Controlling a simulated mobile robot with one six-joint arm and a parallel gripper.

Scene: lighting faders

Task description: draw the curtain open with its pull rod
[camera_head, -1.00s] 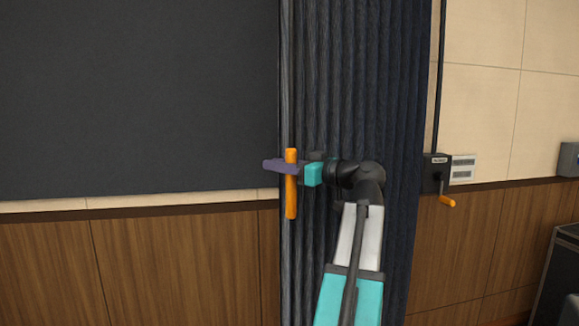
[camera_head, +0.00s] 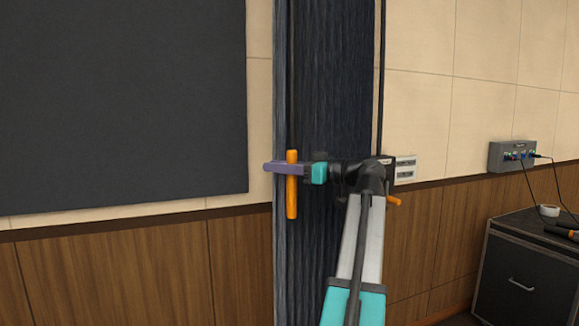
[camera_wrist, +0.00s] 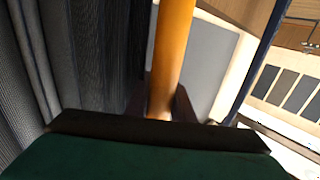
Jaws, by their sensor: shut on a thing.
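The dark pleated curtain (camera_head: 335,70) hangs gathered in a narrow bunch in the middle of the head view. It also fills the left of the wrist view (camera_wrist: 65,60). The orange pull rod (camera_head: 292,205) hangs upright at the curtain's left edge, on a thin dark stem. My gripper (camera_head: 285,168) is shut on the rod's upper part, reaching across the curtain from the right. In the wrist view the orange rod (camera_wrist: 172,50) stands between my fingers, whose tips are partly hidden behind it and the gripper body.
A large dark panel (camera_head: 120,100) hangs on the wall at left. Right of the curtain are a wall box with an orange crank handle (camera_head: 394,201) and a grey socket box (camera_head: 512,156) with cables. A black cabinet (camera_head: 520,280) stands at lower right.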

